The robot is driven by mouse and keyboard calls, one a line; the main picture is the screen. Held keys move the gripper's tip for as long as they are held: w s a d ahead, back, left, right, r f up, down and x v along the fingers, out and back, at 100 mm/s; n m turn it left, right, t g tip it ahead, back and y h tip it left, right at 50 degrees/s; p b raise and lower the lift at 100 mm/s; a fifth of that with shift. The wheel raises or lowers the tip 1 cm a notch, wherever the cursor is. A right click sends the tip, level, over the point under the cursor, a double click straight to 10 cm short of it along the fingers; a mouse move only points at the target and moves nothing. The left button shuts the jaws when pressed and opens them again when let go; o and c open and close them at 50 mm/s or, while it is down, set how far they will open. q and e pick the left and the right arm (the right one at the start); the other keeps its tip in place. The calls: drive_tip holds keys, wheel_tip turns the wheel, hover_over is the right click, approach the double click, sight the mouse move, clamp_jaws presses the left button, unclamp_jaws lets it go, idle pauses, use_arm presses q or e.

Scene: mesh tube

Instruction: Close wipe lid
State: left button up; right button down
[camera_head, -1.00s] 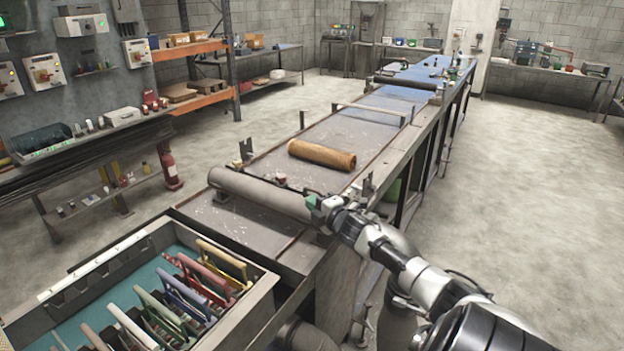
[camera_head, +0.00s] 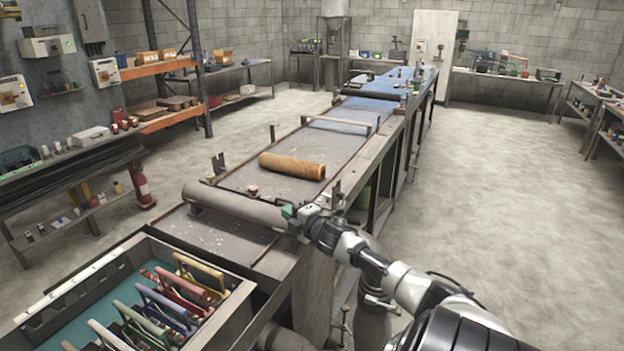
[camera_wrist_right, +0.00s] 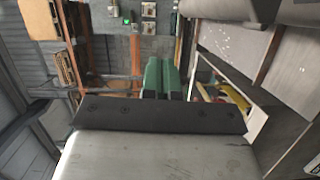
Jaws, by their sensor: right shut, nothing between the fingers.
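I cannot pick out a wipe container or its lid for certain. A white box (camera_head: 92,135) sits on the left wall bench, too small to tell whether it has an open lid. My right gripper (camera_head: 288,211) is at the near right end of the conveyor table, beside the grey roller. In the right wrist view its green fingers (camera_wrist_right: 161,76) are together with nothing between them. A brown mesh roll (camera_head: 292,166) lies on the conveyor, beyond this gripper and apart from it. My left gripper is out of view.
The grey roller (camera_head: 232,205) crosses the near end of the conveyor table (camera_head: 330,145). A tray with several coloured frames (camera_head: 165,308) is at the lower left. Shelves and a red extinguisher (camera_head: 142,186) stand left. The floor (camera_head: 500,170) on the right is clear.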

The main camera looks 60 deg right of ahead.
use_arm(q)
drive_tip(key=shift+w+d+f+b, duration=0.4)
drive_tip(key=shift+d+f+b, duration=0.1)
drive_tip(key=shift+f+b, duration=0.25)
use_arm(e)
drive_tip(key=s, duration=0.7)
drive_tip(key=shift+s+r, duration=0.15)
drive_tip(key=shift+r, duration=0.25)
